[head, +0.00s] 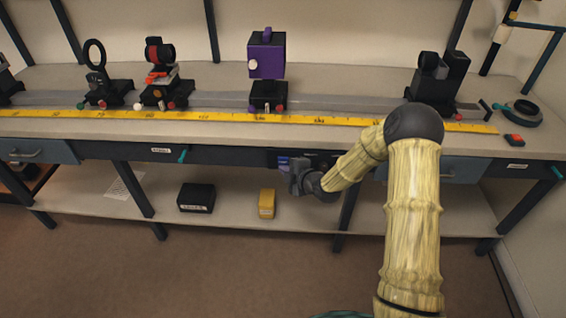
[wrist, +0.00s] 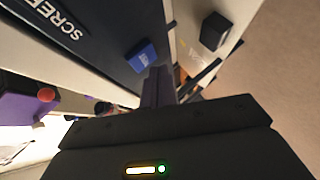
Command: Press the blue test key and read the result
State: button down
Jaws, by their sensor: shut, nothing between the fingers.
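The blue key (wrist: 143,56) is a small raised block with small pale lettering, on a dark panel (wrist: 100,35) in the wrist view. The same panel carries large white letters reading SCREEN (wrist: 52,18). My gripper (wrist: 157,88) is shut and empty, its fingertips just below and right of the key in the picture. I cannot tell whether they touch it. In the head view my gripper (head: 297,180) is at the bench's front face, near a blue patch (head: 284,161) on a dark unit partly hidden by my wrist. No result reading is legible.
Above is the bench top with a yellow ruler (head: 220,117) and a purple box (head: 267,58) on a mount. A black box (head: 196,198) and a yellow box (head: 267,203) stand on the lower shelf (head: 235,212). Dark bench legs (head: 345,205) stand near my arm.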

jog(key=shift+w, duration=0.15)
jog(key=shift+w, duration=0.3)
jog(key=shift+w+b, duration=0.35)
jog(key=shift+w, duration=0.05)
dwell(0.9)
jog(key=shift+s, duration=0.85)
jog(key=shift+s+b, duration=0.15)
jog(key=shift+b, duration=0.15)
jog(key=s+b, duration=0.1)
jog(key=s, duration=0.3)
jog(key=shift+s, duration=0.35)
dwell(0.6)
